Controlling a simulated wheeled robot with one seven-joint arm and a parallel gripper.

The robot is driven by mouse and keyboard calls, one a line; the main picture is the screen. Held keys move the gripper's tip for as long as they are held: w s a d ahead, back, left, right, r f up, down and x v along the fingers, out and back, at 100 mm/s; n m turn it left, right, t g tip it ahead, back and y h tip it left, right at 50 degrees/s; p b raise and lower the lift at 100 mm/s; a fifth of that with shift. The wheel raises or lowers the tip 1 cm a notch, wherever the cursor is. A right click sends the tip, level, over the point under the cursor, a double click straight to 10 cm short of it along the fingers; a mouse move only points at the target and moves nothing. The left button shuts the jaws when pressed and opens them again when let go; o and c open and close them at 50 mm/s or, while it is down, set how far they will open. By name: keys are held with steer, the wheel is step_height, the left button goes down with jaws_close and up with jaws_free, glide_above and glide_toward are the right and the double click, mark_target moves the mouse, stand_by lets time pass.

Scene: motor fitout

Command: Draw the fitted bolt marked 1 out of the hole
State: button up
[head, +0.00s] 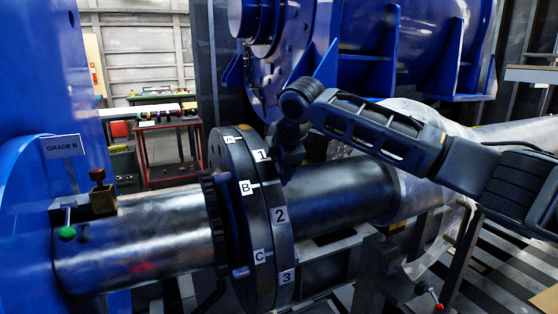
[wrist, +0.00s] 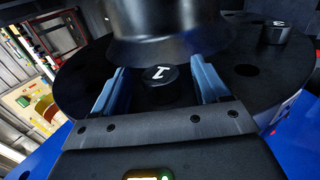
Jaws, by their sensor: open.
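The bolt marked 1 (wrist: 160,90) shows in the wrist view as a dark round head with a white 1 on top, at the flange face. My gripper (wrist: 158,70) is open, with one blue-grey finger on each side of that head. I cannot tell whether either finger touches it. In the head view my gripper (head: 288,160) is at the right face of the dark flange (head: 268,235), near the label 1 (head: 261,155). The bolt itself is hidden there behind my gripper. The bolt's shank is out of sight in the wrist view.
A second marked bolt head (wrist: 278,30) stands on the flange, and an empty-looking hole (wrist: 246,70) lies between the two. A dark shaft (wrist: 165,35) rises close beyond my fingers. Labels 2 (head: 280,215) and 3 (head: 286,277) sit lower on the flange. A red cart (head: 168,130) stands behind.

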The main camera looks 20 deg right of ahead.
jaws_close()
stand_by(0.7)
steer(key=shift+r, duration=0.1)
